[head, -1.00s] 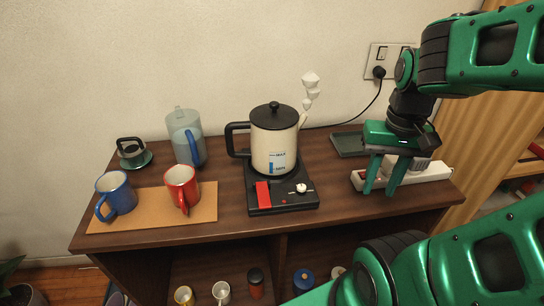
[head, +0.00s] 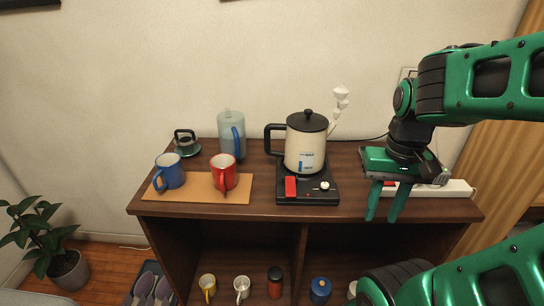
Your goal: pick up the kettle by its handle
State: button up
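The kettle (head: 303,150) is cream with a black lid. It stands upright on a black base (head: 310,193) with a red switch and a white knob. Its black handle (head: 267,138) points left, and white steam-like puffs show by its spout on the right. My green gripper (head: 387,202) is to the right of the kettle, near the cabinet's front right edge, pointing down. Its two fingers are apart with nothing seen between them. The kettle's handle is on the side away from my gripper.
A white power strip (head: 458,190) lies behind my gripper. Cups stand on the shelf below.

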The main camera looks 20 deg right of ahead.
aim_at(304, 155)
jog(key=u, duration=2.35)
jog(key=k, duration=0.7)
jog(key=z, duration=1.1)
jog(key=i, duration=1)
